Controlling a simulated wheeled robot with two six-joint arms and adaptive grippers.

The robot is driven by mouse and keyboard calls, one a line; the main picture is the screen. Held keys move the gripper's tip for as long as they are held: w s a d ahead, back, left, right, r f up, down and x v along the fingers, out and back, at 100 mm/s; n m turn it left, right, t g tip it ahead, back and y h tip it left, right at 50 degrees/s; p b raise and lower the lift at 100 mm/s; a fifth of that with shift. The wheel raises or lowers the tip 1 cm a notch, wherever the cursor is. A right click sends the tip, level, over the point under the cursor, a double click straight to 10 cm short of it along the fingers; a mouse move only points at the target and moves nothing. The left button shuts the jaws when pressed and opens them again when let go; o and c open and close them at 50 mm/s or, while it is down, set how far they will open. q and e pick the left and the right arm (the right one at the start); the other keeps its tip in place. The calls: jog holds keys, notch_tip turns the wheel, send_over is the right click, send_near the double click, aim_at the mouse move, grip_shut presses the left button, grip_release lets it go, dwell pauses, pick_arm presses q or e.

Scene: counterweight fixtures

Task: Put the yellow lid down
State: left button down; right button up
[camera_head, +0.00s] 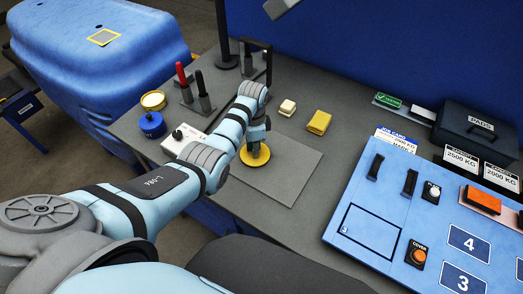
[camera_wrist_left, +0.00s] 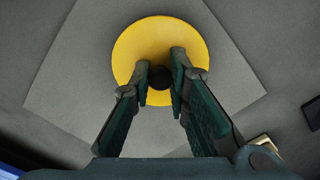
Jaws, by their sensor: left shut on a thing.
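The yellow lid (camera_head: 262,157) is a round disc with a dark knob in its middle. In the head view it is over the left part of a grey square mat (camera_head: 285,178). My left gripper (camera_head: 254,142) points down at the lid from above. In the left wrist view the gripper (camera_wrist_left: 160,80) has its two fingers shut on the knob of the lid (camera_wrist_left: 160,35), over the pale mat (camera_wrist_left: 65,75). I cannot tell whether the lid touches the mat or hangs just above it. My right gripper is not in view.
A yellow block (camera_head: 319,122) and a cream block (camera_head: 287,108) lie behind the mat. A white box (camera_head: 183,139), a blue jar (camera_head: 152,125) and upright red- and black-handled tools (camera_head: 184,80) stand left. A blue panel (camera_head: 420,215) fills the right. The mat's right part is clear.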

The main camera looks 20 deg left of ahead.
pick_arm(q)
jog(key=shift+f, duration=0.5)
jog(key=c, duration=1.5)
grip_release()
jog(key=shift+c, duration=0.2)
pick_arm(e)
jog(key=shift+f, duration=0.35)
pick_arm(q)
jog(key=shift+r+p, duration=0.35)
jog(key=shift+r, duration=0.05)
notch_tip(320, 180, up, 12)
jog(key=p, duration=0.1)
jog(key=shift+f, duration=0.2)
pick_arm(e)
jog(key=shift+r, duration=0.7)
